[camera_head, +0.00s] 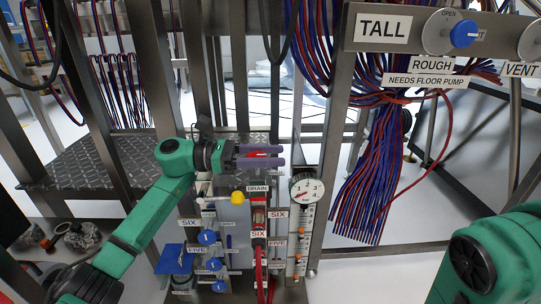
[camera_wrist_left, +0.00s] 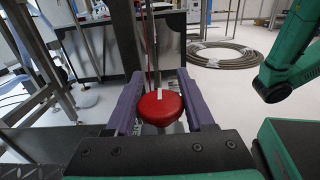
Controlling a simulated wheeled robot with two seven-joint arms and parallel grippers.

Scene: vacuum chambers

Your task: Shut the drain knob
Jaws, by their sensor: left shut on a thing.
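The drain knob is a red, rounded knob with a white mark on its top. In the left wrist view the red knob (camera_wrist_left: 160,108) sits between the two purple fingers of my left gripper (camera_wrist_left: 160,82). In the head view my left gripper (camera_head: 262,155) is above the panel's DRAIN label (camera_head: 258,188), shut on the knob. There the fingers hide most of the knob, and only a little red shows between them. My right gripper is out of view; only a green part of my right arm (camera_head: 490,255) shows at the lower right.
Below the gripper are a yellow knob (camera_head: 237,198), several blue knobs and a round gauge (camera_head: 306,190). A metal frame post (camera_head: 335,120) and hanging red and blue cables (camera_head: 372,180) stand to the right. The TALL panel (camera_head: 415,30) is at the upper right.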

